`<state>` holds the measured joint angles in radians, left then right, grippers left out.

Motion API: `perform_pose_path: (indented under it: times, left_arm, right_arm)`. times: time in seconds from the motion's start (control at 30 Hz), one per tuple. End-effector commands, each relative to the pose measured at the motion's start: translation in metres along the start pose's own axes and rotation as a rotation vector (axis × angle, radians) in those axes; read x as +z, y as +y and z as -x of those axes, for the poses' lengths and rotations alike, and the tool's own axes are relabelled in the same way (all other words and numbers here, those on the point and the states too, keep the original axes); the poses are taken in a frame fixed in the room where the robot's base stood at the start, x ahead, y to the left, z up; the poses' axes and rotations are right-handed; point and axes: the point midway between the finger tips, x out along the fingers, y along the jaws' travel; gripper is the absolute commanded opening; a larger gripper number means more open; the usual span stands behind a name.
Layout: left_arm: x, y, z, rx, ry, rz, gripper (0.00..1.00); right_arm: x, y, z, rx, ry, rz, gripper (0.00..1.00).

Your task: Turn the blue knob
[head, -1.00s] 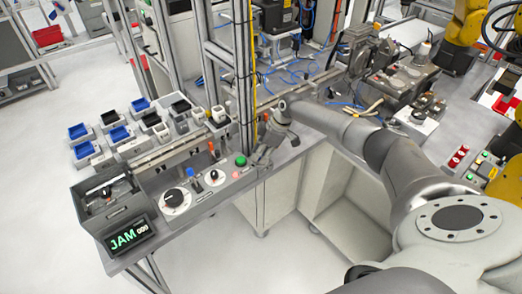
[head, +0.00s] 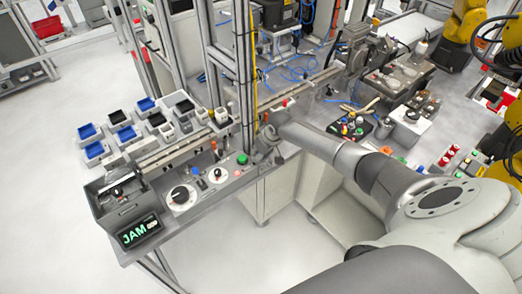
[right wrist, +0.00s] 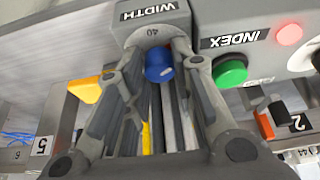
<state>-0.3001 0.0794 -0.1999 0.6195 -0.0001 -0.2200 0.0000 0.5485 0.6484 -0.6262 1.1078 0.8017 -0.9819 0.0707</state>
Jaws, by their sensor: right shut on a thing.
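The blue knob (right wrist: 159,66) sits under a WIDTH label on a grey box in the right wrist view. My right gripper (right wrist: 162,62) has a finger on each side of it and is shut on it. In the head view my right gripper (head: 267,148) is at the right end of the control panel (head: 213,186), beside the green button (head: 242,159). The knob is hidden there behind the gripper. My left gripper is not in view.
A green INDEX button (right wrist: 230,71) and a lit pink button (right wrist: 289,34) are close beside the knob. A yellow-cabled upright post (head: 246,80) stands just behind the gripper. A black dial (head: 180,195) and a JAM display (head: 139,231) are further left.

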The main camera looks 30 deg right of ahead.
Motion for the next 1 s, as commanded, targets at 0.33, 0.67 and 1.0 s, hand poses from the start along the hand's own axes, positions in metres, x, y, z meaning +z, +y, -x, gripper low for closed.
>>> perform_pose_path:
  times: [0.33, 0.67, 1.0]
  left_arm:
    - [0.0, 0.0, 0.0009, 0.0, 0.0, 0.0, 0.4]
    - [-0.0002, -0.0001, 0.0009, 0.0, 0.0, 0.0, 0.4]
    - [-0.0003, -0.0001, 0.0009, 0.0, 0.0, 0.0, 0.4]
  right_arm:
    - [-0.0024, 0.0008, 0.0016, 0.035, 0.005, -0.082, 0.01]
    - [-0.0025, 0.001, 0.0016, 0.038, 0.005, -0.089, 0.01]
    - [-0.0015, 0.0002, 0.0009, 0.037, 0.003, -0.087, 0.33]
